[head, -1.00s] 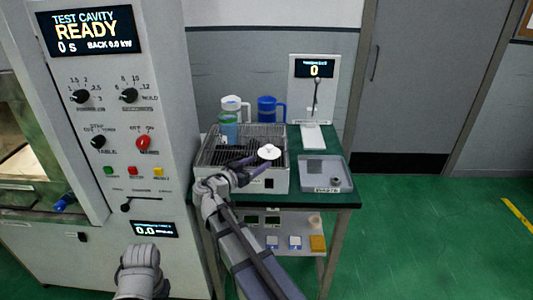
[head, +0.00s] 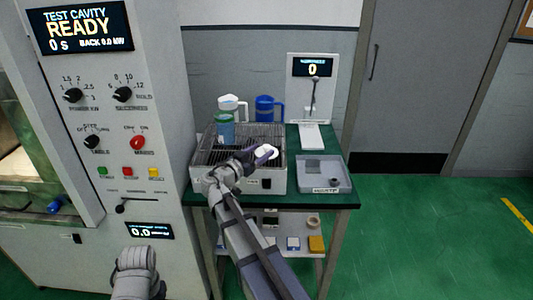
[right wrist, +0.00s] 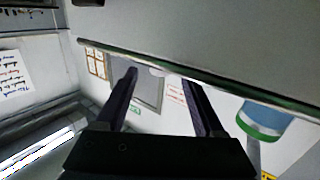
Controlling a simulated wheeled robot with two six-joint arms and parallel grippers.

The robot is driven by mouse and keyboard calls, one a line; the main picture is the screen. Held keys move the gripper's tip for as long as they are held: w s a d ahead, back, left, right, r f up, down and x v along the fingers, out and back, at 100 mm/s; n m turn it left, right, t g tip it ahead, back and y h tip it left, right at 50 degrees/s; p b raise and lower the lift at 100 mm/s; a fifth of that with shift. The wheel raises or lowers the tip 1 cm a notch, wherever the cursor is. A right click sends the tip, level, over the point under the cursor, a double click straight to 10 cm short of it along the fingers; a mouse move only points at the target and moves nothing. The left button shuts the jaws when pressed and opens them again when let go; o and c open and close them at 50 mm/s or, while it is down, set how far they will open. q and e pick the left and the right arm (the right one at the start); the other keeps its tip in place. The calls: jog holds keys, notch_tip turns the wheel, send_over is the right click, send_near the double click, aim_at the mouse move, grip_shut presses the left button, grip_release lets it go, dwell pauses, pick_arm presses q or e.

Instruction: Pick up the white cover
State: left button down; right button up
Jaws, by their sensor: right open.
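The white cover (head: 266,150) is a small pale round piece over the right front part of the wire-topped grey box (head: 266,184). My right gripper (head: 264,153) is open at the cover, with its dark purple fingers close around or beside it. I cannot tell whether they touch it. In the right wrist view the two fingers of the right gripper (right wrist: 164,82) stand apart, with a pale sliver between them that may be the cover's edge. Only a grey part of my left arm shows at the bottom left of the head view; its gripper is not visible.
A blue-green cup (head: 225,130), a white jug (head: 233,104) and a blue jug (head: 268,108) stand behind and left. A scale with a display (head: 312,68) stands at the back right. A grey tray (head: 338,184) sits right on the green table. The large control panel (head: 110,150) borders the left.

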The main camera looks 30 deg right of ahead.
aim_at(266, 146)
jog(key=x, duration=0.4)
grip_shut()
dwell(0.4)
